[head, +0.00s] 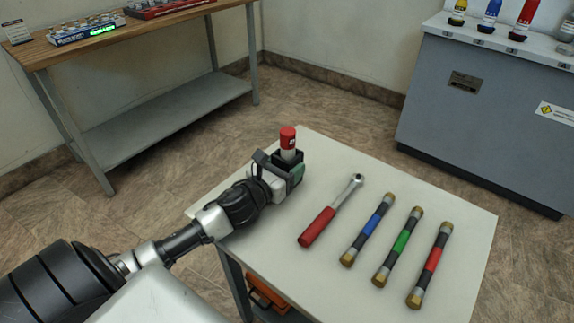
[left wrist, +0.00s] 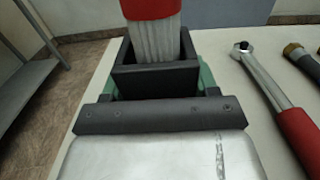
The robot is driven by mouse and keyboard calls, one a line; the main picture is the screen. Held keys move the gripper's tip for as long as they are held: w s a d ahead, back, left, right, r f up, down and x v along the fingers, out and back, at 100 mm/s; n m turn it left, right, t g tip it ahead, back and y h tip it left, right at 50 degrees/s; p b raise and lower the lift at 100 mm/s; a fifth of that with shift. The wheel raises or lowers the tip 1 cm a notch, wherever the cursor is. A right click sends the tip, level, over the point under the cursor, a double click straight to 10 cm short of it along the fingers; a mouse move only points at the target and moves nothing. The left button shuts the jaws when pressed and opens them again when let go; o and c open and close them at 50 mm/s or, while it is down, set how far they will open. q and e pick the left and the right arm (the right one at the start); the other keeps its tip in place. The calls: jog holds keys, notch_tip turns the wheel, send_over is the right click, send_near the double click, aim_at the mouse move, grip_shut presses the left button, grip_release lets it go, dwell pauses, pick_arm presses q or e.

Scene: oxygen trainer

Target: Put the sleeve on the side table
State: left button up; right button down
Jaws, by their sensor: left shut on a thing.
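The sleeve (head: 288,138) is a small upright cylinder with a red upper part and a whitish lower part. My left gripper (head: 288,158) is shut on its lower part, over the far left part of the side table (head: 330,155), which has a pale top. In the left wrist view the sleeve's ribbed whitish body (left wrist: 153,42) stands between the black jaws (left wrist: 155,65), with its red part cut off by the top edge. The jaws hide its lower end, so I cannot tell whether it touches the table. My right gripper is not in view.
On the side table lie a red-handled ratchet wrench (head: 331,211) and blue-banded (head: 368,229), green-banded (head: 398,246) and red-banded (head: 430,265) bars. The tabletop's left front is bare. A wooden workbench (head: 150,35) stands back left, a grey cabinet (head: 480,100) back right.

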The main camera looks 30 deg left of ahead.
pick_arm(q)
jog(key=o, duration=1)
jog(key=shift+c, duration=0.2)
jog(key=shift+r, duration=0.1)
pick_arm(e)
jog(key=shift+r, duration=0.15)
pick_arm(q)
jog(key=shift+s, duration=0.25)
jog(key=s, duration=0.4)
jog(key=shift+s+a, duration=0.2)
jog(key=s, duration=0.5)
jog(key=shift+s+a, duration=0.3)
jog(key=shift+s, duration=0.75)
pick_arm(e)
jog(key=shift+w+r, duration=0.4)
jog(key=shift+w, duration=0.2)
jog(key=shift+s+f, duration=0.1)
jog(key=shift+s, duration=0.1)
